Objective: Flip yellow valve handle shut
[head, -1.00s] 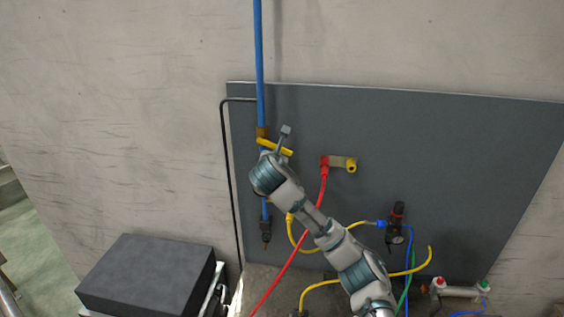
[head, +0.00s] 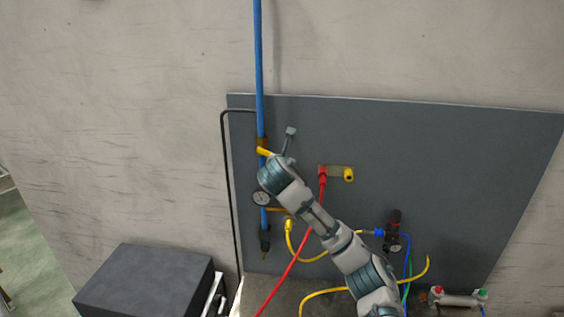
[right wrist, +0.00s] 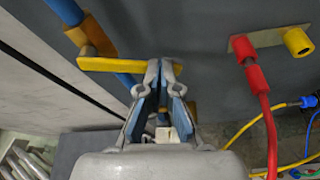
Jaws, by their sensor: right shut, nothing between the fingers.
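The yellow valve handle (right wrist: 108,65) is a flat bar on a brass valve body (right wrist: 95,38) in the blue pipe. In the right wrist view it lies across the pipe's line, running from left to right. In the head view only its left end (head: 265,151) shows; my right arm hides the rest. My right gripper (right wrist: 160,66) is shut and empty. Its fingertips overlap the handle's right part in the wrist view, with the bar's end showing just past them. I cannot tell whether they touch it. My left gripper is out of view.
A round gauge (head: 261,198) is below the valve. Red and yellow hoses hang nearby. A dark box (head: 145,280) stands at lower left.

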